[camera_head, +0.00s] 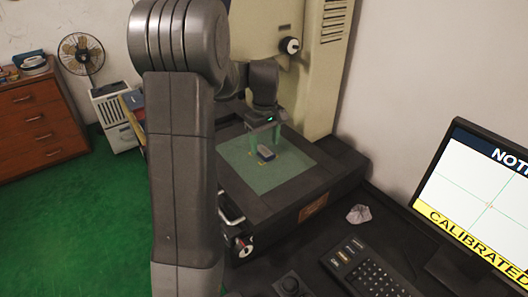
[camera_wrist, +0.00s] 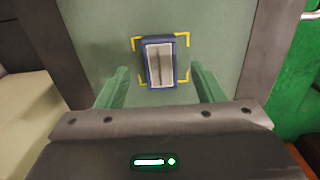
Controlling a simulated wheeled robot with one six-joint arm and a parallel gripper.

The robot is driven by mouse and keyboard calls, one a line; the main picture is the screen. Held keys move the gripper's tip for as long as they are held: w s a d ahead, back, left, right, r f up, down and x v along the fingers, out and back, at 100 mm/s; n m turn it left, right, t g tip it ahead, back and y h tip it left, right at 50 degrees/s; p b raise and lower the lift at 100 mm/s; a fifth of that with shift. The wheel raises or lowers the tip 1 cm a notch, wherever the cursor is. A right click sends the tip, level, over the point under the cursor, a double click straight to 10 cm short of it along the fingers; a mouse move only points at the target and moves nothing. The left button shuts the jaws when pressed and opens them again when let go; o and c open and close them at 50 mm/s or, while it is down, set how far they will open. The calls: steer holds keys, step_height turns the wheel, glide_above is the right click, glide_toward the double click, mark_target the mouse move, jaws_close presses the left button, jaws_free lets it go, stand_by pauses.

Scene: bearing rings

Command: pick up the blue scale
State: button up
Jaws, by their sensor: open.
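The blue scale (camera_head: 265,153) is a small blue block with a pale grey top. It lies on the green glass-like plate of the dark machine, within yellow corner marks. In the wrist view the scale (camera_wrist: 160,63) sits upper centre, its grey top split into two strips. My gripper (camera_head: 264,137) is above the plate, close to the scale. Its two green fingers (camera_wrist: 160,88) are apart, one to each side below the scale in the wrist view, with nothing between them. Whether the fingertips reach the scale's height is hard to tell.
The dark machine base (camera_head: 325,175) surrounds the green plate (camera_head: 290,172). A cream machine column (camera_head: 315,75) rises behind. A crumpled paper (camera_head: 358,214), a keyboard (camera_head: 365,272) and a monitor (camera_head: 480,205) are at right. My arm hides the plate's left surroundings.

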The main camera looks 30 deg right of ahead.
mark_target(264, 152)
steer(key=shift+f, duration=1.35)
steer(key=c, duration=1.2)
